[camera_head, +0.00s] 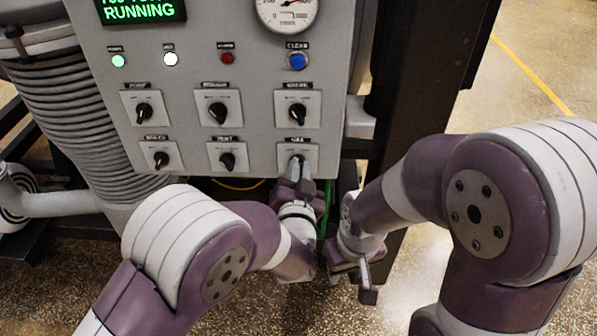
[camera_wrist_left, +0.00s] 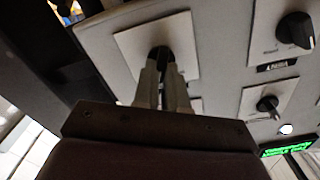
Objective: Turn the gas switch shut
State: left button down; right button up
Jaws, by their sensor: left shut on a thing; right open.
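The gas switch (camera_wrist_left: 161,53) is a black rotary knob on a pale square plate at the lower right of the grey control panel. In the head view its plate (camera_head: 311,154) shows, with the knob mostly hidden behind my left gripper (camera_head: 298,172). My left gripper is shut on this knob from below and in front; its two fingers (camera_wrist_left: 162,85) close around the knob in the left wrist view. The knob's pointer angle cannot be made out. My right gripper (camera_head: 367,281) is open and empty, low to the right of the panel.
Other black knobs sit close by, including one left (camera_head: 227,160) and one above (camera_head: 297,113). Above them are indicator lights, a blue button (camera_head: 297,61), a gauge (camera_head: 287,12) and a green "RUNNING" display (camera_head: 141,9). A dark post (camera_head: 412,95) stands right of the panel.

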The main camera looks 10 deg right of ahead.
pick_arm(q)
jog(key=shift+w+a+n+b, duration=0.1)
jog(key=shift+a+n+b, duration=0.05)
jog(key=shift+n+b, duration=2.6)
jog(key=shift+a+n+b, duration=0.1)
jog(key=shift+n+b, duration=2.3)
jog(key=shift+n, duration=0.55)
jog(key=c, duration=1.2)
grip_release()
